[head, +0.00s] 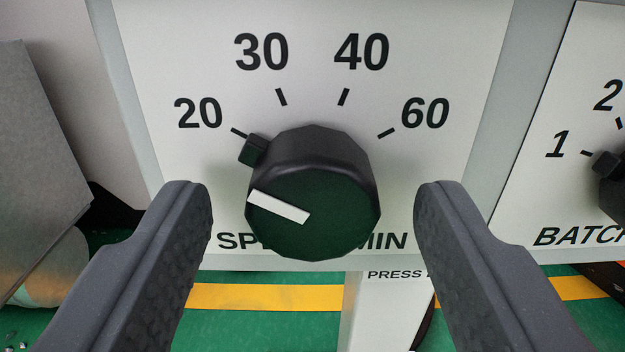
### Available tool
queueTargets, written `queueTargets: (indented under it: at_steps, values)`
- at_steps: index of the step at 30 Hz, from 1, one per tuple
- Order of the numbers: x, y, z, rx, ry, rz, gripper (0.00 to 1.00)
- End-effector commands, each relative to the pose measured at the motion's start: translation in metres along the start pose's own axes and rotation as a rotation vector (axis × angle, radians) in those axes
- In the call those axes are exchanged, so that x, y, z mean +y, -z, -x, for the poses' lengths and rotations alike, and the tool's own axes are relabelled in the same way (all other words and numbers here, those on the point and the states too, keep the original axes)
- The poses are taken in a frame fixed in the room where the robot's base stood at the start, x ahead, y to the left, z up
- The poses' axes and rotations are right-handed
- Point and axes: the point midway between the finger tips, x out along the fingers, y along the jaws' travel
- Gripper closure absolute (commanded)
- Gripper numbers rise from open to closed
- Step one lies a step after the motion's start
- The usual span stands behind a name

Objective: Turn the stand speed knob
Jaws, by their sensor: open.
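The speed knob (335,165) is a black, round, faceted knob with a white pointer bar on its dark face. It stands out from a white panel (180,55) marked 20, 30, 40 and 60. The pointer and a small black tab on the knob's rim are toward the 20 mark at upper left. My gripper (314,205) is open, with one grey finger left of the knob and one right of it. A gap shows between each finger and the knob. The knob covers part of the lettering below it.
A second panel (530,205) at the right, lettered "BATC", carries another black knob (612,185), cut off by the edge. A grey box-like object (35,160) stands at the left. Below are a green surface (255,330), a yellow stripe (265,297) and a white "PRESS" label (385,310).

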Motion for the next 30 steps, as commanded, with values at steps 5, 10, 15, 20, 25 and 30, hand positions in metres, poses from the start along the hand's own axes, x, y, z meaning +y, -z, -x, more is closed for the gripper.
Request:
queueTargets:
  at_steps: [5,10,15,20,25,30]
  values:
    - [0.0001,0.0002,-0.0024,0.000,-0.001,0.000,0.44]
    - [0.0001,0.0003,-0.0022,0.000,-0.001,0.000,0.50]
    - [0.0001,0.0002,-0.0021,0.000,-0.001,0.000,0.89]
    - [0.0002,0.0005,-0.0019,0.000,-0.001,-0.003,0.89]
    - [0.0003,0.0020,-0.0017,-0.001,-0.001,-0.036,0.89]
    - [-0.0011,0.0031,-0.0015,-0.003,0.001,-0.118,0.89]
